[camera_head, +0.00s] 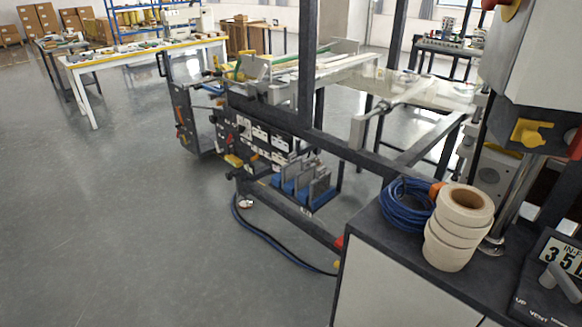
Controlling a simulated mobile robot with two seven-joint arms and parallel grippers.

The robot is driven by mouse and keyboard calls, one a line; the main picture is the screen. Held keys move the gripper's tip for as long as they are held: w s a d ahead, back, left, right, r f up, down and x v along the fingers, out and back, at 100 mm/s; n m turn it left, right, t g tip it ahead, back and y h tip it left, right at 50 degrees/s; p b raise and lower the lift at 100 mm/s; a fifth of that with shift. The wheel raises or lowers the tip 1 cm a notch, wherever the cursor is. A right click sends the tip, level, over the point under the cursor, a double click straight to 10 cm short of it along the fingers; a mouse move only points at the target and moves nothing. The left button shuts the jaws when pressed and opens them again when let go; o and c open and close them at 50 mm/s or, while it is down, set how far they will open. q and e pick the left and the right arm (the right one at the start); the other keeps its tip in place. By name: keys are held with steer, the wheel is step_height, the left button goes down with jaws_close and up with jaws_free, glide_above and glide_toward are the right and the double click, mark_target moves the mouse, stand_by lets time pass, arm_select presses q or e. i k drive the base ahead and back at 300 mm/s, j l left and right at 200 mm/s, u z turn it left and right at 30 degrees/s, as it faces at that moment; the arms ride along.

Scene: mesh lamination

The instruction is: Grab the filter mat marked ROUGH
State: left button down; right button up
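I cannot make out a filter mat marked ROUGH in the head view. Flat grey pieces stand upright in a blue rack (303,186) low on the machine frame, but I can read no label on them. Neither of my grippers is in view.
The dark machine frame (330,146) fills the middle. A long white worktable (140,56) stands at back left. The grey floor (120,220) at left is clear.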

mark_target(289, 170)
steer(key=i+j, duration=0.35)
steer(key=i, duration=0.15)
steer(key=i+j+z, duration=0.15)
steer(key=i+j, duration=0.15)
steer(key=i, duration=0.2)
